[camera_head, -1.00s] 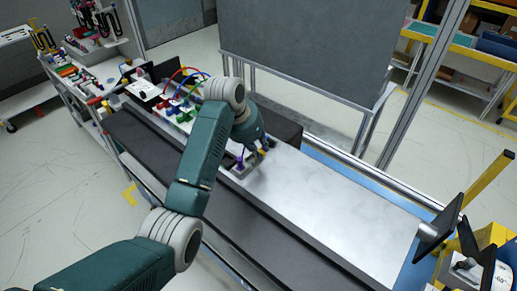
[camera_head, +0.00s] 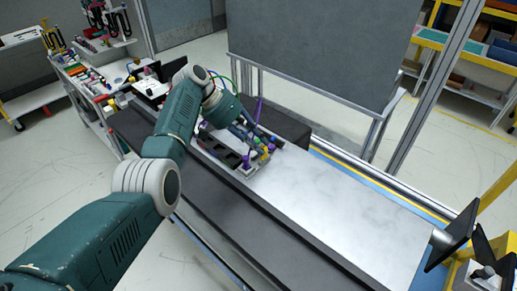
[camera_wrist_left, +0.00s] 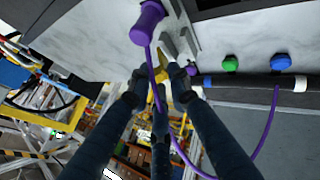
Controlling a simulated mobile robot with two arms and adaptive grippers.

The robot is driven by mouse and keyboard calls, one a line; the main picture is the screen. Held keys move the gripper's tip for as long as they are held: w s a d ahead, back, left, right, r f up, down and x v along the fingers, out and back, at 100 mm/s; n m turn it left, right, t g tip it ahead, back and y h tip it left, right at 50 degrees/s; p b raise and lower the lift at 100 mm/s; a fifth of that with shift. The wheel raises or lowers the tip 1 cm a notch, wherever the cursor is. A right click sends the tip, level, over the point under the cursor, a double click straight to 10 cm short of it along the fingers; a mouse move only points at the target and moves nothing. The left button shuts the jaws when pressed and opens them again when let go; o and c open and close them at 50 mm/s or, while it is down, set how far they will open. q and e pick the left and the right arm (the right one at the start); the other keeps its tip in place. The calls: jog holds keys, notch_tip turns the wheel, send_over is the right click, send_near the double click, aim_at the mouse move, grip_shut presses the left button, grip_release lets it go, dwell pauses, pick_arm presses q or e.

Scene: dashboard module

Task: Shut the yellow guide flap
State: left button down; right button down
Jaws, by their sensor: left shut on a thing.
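The yellow guide flap (camera_wrist_left: 159,72) shows as a small yellow piece between my left fingertips in the left wrist view. My left gripper (camera_wrist_left: 157,80) is shut on it. In the head view my left gripper (camera_head: 262,143) reaches down over the grey dashboard module (camera_head: 241,158), with a small yellow part (camera_head: 265,153) at its fingertips. The fingers hide most of the flap and its hinge, so its angle cannot be told. My right gripper is not in view.
A purple plug (camera_wrist_left: 148,22) with a loose purple cable (camera_wrist_left: 266,130) hangs close to my left fingers. A green knob (camera_wrist_left: 230,63) and a blue knob (camera_wrist_left: 280,62) sit beside them. The pale worktop (camera_head: 340,205) is clear to the right.

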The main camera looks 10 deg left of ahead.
pick_arm(q)
jog(key=shift+w+r+b, duration=0.3)
jog(key=shift+h, duration=0.3)
jog(key=c, duration=1.8)
grip_release()
jog(key=shift+c, duration=0.2)
jog(key=shift+o, duration=1)
jog(key=shift+d+f, duration=0.1)
jog(key=shift+f, duration=0.05)
jog(key=v, duration=1.2)
jog(key=shift+w, duration=0.1)
